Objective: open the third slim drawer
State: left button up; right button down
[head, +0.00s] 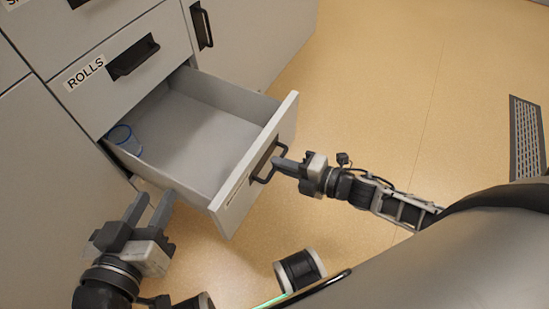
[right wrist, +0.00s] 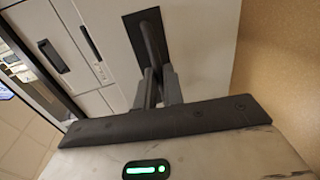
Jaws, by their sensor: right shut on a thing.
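The open slim drawer (head: 188,128) is pulled well out of the cabinet, below the drawer labelled ROLLS. Its grey inside is mostly empty, with a clear blue-rimmed cup (head: 123,138) at the back left. A label sits on its front, too oblique to read. My right gripper (head: 279,165) is shut on the black bar handle (head: 262,162) of this drawer. In the right wrist view the fingers (right wrist: 160,84) close around the handle (right wrist: 151,42). My left gripper (head: 155,206) is empty, its fingers apart, just left of the drawer's near side.
The ROLLS drawer (head: 92,98) above is closed, with a black handle (head: 133,57). Another closed front with a handle (head: 201,25) stands beyond it. The tan floor (head: 400,70) right of the drawer is clear, apart from a grey floor grille (head: 526,140).

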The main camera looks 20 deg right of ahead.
pick_arm(q)
jog(key=shift+s+f, duration=0.2)
jog(key=shift+s, duration=0.05)
pick_arm(e)
jog(key=shift+s+d, duration=0.3)
jog(key=shift+s, duration=0.05)
jog(key=c, duration=1.5)
grip_release()
pick_arm(q)
jog(key=shift+w+r, duration=0.1)
jog(key=shift+r, duration=0.05)
